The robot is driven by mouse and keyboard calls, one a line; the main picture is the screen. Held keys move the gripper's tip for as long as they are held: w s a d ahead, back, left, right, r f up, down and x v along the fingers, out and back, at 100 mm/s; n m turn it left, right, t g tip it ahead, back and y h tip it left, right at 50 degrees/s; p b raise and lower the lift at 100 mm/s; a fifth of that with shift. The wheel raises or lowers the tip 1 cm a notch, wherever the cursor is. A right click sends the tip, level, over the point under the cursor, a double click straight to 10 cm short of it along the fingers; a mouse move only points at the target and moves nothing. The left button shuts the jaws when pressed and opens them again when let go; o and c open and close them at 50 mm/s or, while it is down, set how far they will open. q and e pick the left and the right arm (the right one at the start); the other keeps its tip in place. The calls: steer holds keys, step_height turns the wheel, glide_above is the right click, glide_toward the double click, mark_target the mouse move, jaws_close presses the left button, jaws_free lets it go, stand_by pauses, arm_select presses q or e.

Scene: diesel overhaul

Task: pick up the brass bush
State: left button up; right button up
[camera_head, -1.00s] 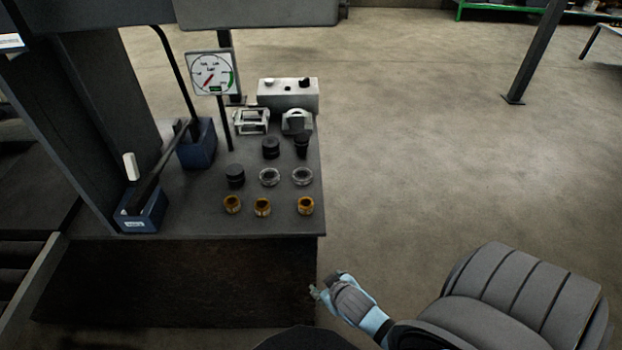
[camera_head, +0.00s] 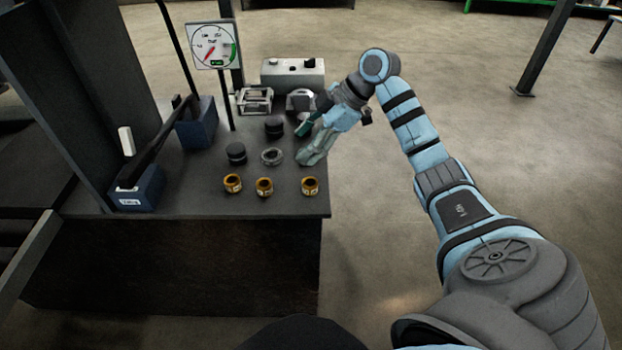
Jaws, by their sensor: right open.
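Three small brass bushes stand in a row near the front edge of the dark bench: a left one (camera_head: 232,184), a middle one (camera_head: 264,187) and a right one (camera_head: 310,186). I cannot tell which of them is meant. My right gripper (camera_head: 307,146) is open above the right side of the bench, behind and above the right bush, fingers pointing down and left. It is apart from the bushes and covers the spot where a clear ring stood. My left gripper is not in view.
A dial gauge (camera_head: 212,45) stands behind. Open floor lies to the right.

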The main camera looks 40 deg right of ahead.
mark_target(311, 182)
steer(key=s+d+m+g+h, duration=0.2)
steer(key=s+d+m, duration=0.1)
steer(key=s+d, duration=0.15)
steer(key=b+x, duration=0.1)
steer(key=x, duration=0.8)
steer(key=b+x, duration=0.1)
steer(key=x, duration=0.4)
steer(key=shift+w+d+b, duration=0.35)
steer(key=shift+w+d, duration=0.05)
steer(key=c, duration=1.3)
